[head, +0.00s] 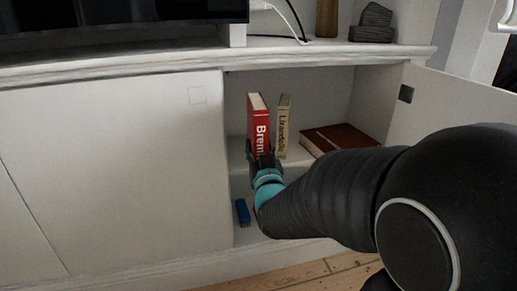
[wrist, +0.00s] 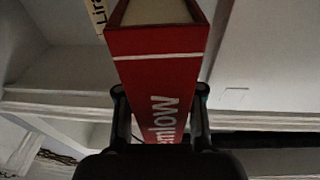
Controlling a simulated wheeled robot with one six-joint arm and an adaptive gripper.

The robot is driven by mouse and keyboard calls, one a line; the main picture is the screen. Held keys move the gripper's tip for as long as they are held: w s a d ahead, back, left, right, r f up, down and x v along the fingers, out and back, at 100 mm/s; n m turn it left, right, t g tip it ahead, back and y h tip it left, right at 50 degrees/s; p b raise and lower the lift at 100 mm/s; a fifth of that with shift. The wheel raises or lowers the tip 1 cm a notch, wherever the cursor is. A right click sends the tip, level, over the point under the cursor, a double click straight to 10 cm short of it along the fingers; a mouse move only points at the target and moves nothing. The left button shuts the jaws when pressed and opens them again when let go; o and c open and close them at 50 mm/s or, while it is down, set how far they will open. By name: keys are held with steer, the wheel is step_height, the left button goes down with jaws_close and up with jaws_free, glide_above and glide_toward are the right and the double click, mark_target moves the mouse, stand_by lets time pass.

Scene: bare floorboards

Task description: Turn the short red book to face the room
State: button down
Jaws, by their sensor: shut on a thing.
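The short red book (head: 259,122) stands upright in the open cabinet, with its lettered spine facing out. My gripper (head: 263,163) is shut on its lower part at the front of the shelf. In the wrist view the red book (wrist: 155,75) sits between the two fingers of my gripper (wrist: 160,100), one on each side of the spine. Its page edges show at the top of that view. The arm and gripper hide the book's lower end in the head view, so I cannot tell whether it touches the shelf.
A beige book (head: 283,126) stands just right of the red one. A brown book (head: 338,138) lies flat further right on the shelf (head: 239,151). A small blue object (head: 242,212) is on the lower level. The open cabinet door (head: 455,110) is at right.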

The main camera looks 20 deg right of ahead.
steer(key=shift+w, duration=0.2)
steer(key=w+d+n+y, duration=0.1)
steer(key=w+d+y, duration=0.1)
steer(key=w, duration=1.6)
steer(key=shift+w, duration=0.4)
stand_by(3.8)
steer(key=shift+r, duration=0.1)
steer(key=shift+f, duration=0.25)
stand_by(0.7)
steer(key=c, duration=0.7)
jaws_free()
